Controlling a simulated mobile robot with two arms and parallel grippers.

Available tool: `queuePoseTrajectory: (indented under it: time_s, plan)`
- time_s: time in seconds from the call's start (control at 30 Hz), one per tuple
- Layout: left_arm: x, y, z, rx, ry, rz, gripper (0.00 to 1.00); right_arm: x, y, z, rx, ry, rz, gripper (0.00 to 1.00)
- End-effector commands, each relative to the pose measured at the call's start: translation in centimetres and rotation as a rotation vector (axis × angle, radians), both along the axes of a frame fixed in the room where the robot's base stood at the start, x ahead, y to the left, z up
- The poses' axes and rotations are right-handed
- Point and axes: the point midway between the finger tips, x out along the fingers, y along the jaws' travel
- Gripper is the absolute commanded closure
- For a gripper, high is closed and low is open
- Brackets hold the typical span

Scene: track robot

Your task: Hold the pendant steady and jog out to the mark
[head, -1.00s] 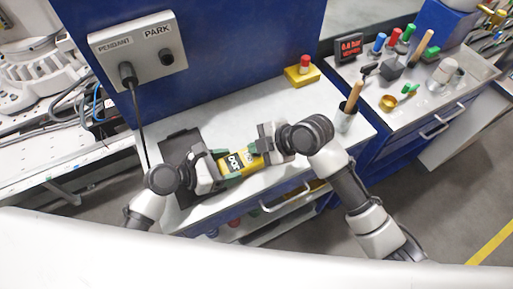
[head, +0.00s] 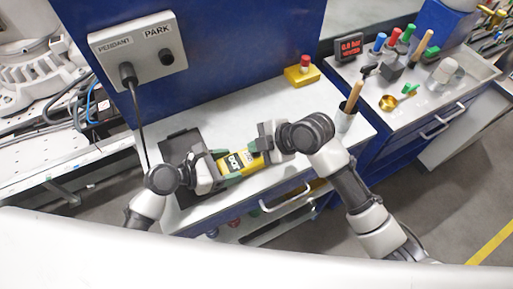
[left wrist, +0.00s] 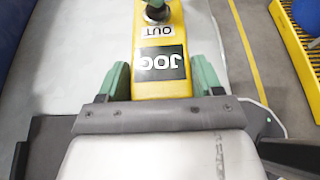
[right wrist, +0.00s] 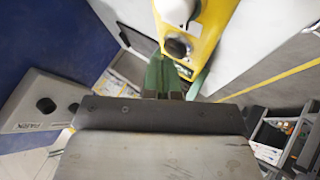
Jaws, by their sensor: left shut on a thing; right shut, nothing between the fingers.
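The yellow pendant (head: 238,162) is held over the front edge of the white bench. My left gripper (head: 221,163) is shut on it from the left, with green fingers on both sides in the left wrist view (left wrist: 161,82). That view shows the JOG label (left wrist: 160,62), the OUT label and a dark round control (left wrist: 157,12) at the far end. My right gripper (head: 264,148) is shut and empty at the pendant's other end. In the right wrist view its fingertips (right wrist: 165,72) are close to the dark control (right wrist: 178,46); I cannot tell whether they touch. No mark is identifiable.
A grey wall box (head: 138,50) has a black plug and cable at PENDANT, and a PARK socket. On the bench are a dark mat (head: 178,150), a yellow red-button box (head: 302,71) and a cup (head: 345,115) with a wooden handle. A cluttered side bench stands right.

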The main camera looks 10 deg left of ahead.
Motion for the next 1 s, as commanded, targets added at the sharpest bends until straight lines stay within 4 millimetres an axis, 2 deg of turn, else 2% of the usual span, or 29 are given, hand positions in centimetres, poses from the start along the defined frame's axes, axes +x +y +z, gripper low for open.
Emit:
queuePoseTrajectory:
  time_s: [0.2,0.57,1.0]
  plan:
    - [0.0,0.0,0.0,0.0,-0.001,0.0,0.78,0.0,0.0,1.2,-0.002,-0.001,0.001,1.0]
    - [0.0,0.0,0.0,0.001,-0.001,0.0,0.78,0.0,0.0,1.5,0.0,0.0,0.0,1.0]
    - [0.0,0.0,0.0,0.001,-0.001,0.0,0.78,0.1,0.0,5.5,0.001,-0.003,0.001,1.0]
